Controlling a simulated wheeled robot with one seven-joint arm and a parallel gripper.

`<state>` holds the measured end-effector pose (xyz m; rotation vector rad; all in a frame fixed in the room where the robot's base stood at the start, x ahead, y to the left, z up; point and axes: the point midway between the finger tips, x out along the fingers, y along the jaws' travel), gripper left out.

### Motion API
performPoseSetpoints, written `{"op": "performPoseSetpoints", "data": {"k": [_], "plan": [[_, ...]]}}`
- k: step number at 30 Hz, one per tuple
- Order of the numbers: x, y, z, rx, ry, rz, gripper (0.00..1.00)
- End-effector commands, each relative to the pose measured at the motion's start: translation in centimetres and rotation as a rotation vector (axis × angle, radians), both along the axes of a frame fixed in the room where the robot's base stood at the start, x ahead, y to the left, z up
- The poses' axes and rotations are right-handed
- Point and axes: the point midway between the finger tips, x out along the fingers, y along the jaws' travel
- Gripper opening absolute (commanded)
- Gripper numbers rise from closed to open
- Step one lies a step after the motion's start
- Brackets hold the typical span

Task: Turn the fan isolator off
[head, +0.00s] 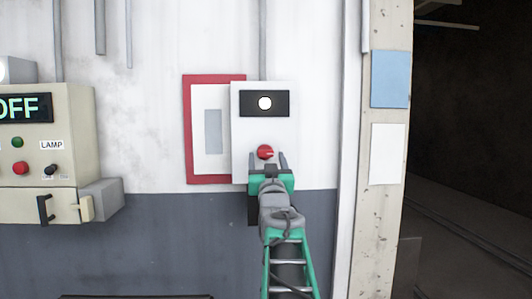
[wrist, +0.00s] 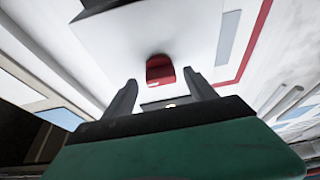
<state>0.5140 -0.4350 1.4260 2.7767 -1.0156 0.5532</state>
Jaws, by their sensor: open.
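The isolator box (head: 238,125) is a white panel on the wall with a black plate (head: 248,104) and a lit round white lamp (head: 265,103). A red rotary knob (head: 265,152) sits below the lamp; its handle looks nearly level in the head view. My gripper (head: 268,162) is open, with its two fingers on either side of the knob as seen in the head view. In the wrist view the red knob (wrist: 160,70) shows between and beyond the fingertips (wrist: 160,80). I see no contact between fingers and knob.
A red-framed white panel (head: 187,130) is behind the box to its left. A beige control box (head: 70,120) with an OFF display, buttons and a LAMP switch (head: 51,170) is at the far left. A post with blue (head: 390,79) and white sheets stands right, beside a dark opening.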

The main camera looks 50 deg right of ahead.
Motion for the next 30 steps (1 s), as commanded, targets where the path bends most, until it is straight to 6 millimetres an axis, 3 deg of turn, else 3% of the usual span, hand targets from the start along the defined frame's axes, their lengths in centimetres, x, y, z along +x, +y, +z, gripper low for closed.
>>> {"op": "performPoseSetpoints", "data": {"k": [4,12,30], "plan": [[1.24,-0.97,0.84,0.000,0.001,0.001,0.65],[1.44,-1.09,0.77,0.000,0.000,0.001,0.65],[1.42,-1.07,0.75,0.000,0.001,0.001,0.16]]}}
